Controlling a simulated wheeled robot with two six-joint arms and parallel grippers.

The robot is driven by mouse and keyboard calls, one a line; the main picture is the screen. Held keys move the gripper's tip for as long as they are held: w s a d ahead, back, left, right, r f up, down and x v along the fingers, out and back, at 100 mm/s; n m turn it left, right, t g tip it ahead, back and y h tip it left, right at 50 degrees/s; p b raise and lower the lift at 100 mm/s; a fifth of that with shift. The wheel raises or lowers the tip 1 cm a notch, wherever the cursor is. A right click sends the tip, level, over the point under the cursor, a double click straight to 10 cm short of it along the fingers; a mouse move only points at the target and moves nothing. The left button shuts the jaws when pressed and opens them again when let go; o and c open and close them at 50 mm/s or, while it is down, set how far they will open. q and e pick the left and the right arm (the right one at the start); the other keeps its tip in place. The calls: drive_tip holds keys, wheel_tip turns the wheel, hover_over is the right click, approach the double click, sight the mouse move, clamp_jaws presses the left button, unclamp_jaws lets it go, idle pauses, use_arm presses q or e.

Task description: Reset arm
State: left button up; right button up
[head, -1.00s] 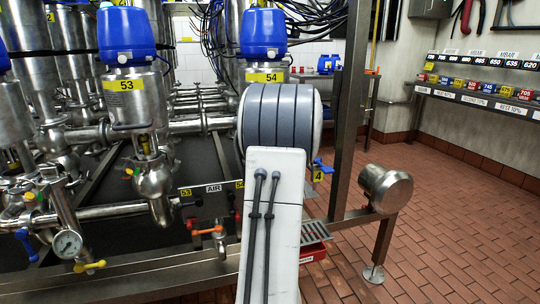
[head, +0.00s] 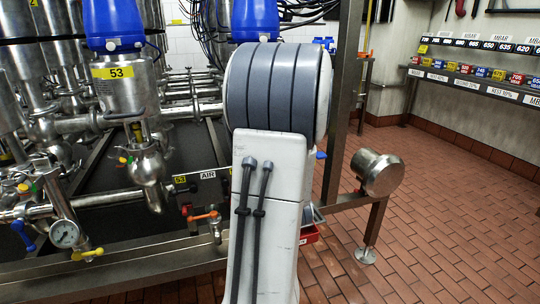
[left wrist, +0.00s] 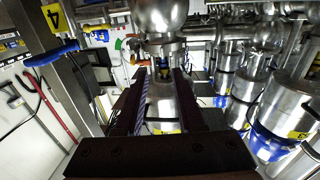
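My arm (head: 272,180), a white link with a grey ribbed joint, stands upright in the middle of the head view. It hides part of the valve rack, and no gripper shows there. In the left wrist view my left gripper (left wrist: 160,76) has two dark fingers apart, with a steel cylinder visible through the gap. I see nothing clearly held between them. My right gripper is in neither view. Valve 53 (head: 125,88), a steel body with a blue head and yellow label, stands left of the arm. Another blue valve head (head: 255,20) is partly hidden behind the arm.
A pressure gauge (head: 64,234) and a yellow handle (head: 87,254) sit low on the left. An orange-handled tap (head: 205,216) is close to the arm. A steel post (head: 345,110) and round steel end piece (head: 377,173) stand right. The tiled floor (head: 450,220) beyond is clear.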

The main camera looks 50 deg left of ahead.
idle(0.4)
use_arm(q)
drive_tip(key=w+d+f+m+t+h, duration=0.1)
drive_tip(key=w+d+f+m+h, duration=0.2)
drive_tip(key=d, duration=0.6)
drive_tip(key=w+d+f+m+t+h, duration=0.1)
drive_tip(key=w+d+f+m+h, duration=0.1)
drive_tip(key=w+d+h, duration=0.45)
drive_tip(key=w+d+f+m+t+h, duration=0.2)
drive_tip(key=w+d+m+h, duration=0.1)
drive_tip(key=d, duration=0.7)
drive_tip(key=s+d+f+m+g+h, duration=0.2)
drive_tip(key=s+d+m+h, duration=0.15)
drive_tip(key=d, duration=0.85)
drive_tip(key=s+d+f+m+g+h, duration=0.3)
drive_tip(key=s+d+m+g, duration=0.35)
drive_tip(key=s+d, duration=0.75)
drive_tip(key=s+a+m+g+y, duration=0.2)
drive_tip(key=s+g, duration=0.1)
drive_tip(key=s, duration=0.7)
wheel_tip(320, 180, up, 35)
drive_tip(key=p, duration=3.4)
drive_tip(key=shift+d+p, duration=0.15)
drive_tip(key=shift+p, duration=0.2)
